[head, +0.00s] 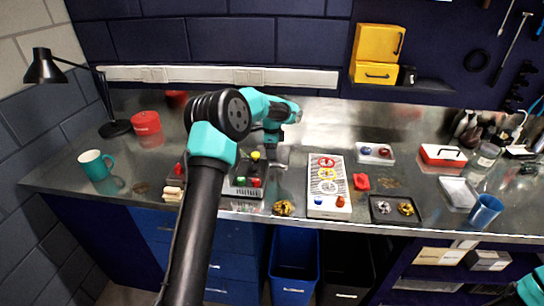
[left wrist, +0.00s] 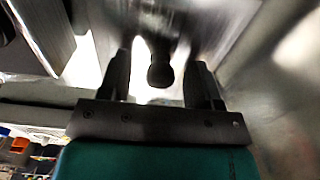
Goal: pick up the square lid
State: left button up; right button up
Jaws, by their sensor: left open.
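My left gripper (head: 272,148) is low over the back middle of the bench, pointing down behind the tray of colored pieces. In the left wrist view its fingers (left wrist: 160,78) are apart, with a dark rounded knob (left wrist: 159,72) between them. The knob stands on a blurred, shiny grey surface, and a gap shows on each side of it. It may be the handle of the square lid, but the lid's outline cannot be made out. In the head view the arm and gripper hide most of that spot. My right gripper is not in view.
A tray of colored pieces (head: 243,190) and a white perforated tray (head: 327,205) stand nearby. A teal mug (head: 95,164) stands left.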

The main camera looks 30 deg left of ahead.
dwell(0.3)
pick_arm(q)
grip_shut()
dwell(0.4)
jog(key=shift+r, duration=0.15)
notch_tip(320, 180, up, 10)
jog(key=shift+f, duration=0.1)
dwell(0.4)
dwell(0.4)
